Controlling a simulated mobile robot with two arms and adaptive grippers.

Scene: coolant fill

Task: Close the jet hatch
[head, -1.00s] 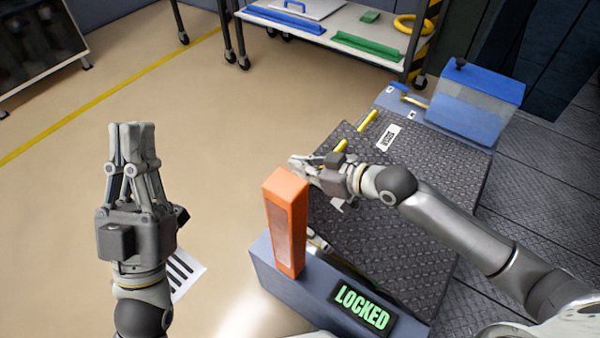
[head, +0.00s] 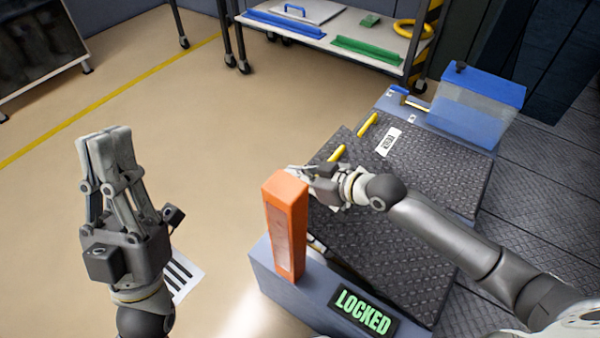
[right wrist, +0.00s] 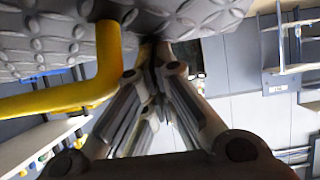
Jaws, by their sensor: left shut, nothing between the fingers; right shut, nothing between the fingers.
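The hatch shows in the head view as two dark diamond-plate panels, a near one (head: 385,230) and a far one (head: 440,152) with a white label. A yellow handle (head: 337,153) is on the near panel and another (head: 368,124) on the far one. My right gripper (head: 302,172) is shut and empty at the near panel's left edge, just behind the orange post. In the right wrist view its fingertips (right wrist: 155,55) are close beside a yellow handle (right wrist: 95,85) under a plate (right wrist: 60,35); contact is unclear. My left gripper (head: 108,140) is shut and empty above the floor.
An orange post (head: 285,225) stands on a grey-blue base with a green "LOCKED" sign (head: 363,312). A blue-lidded bin (head: 478,105) stands behind the hatch. A shelf cart (head: 335,25) is at the back.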

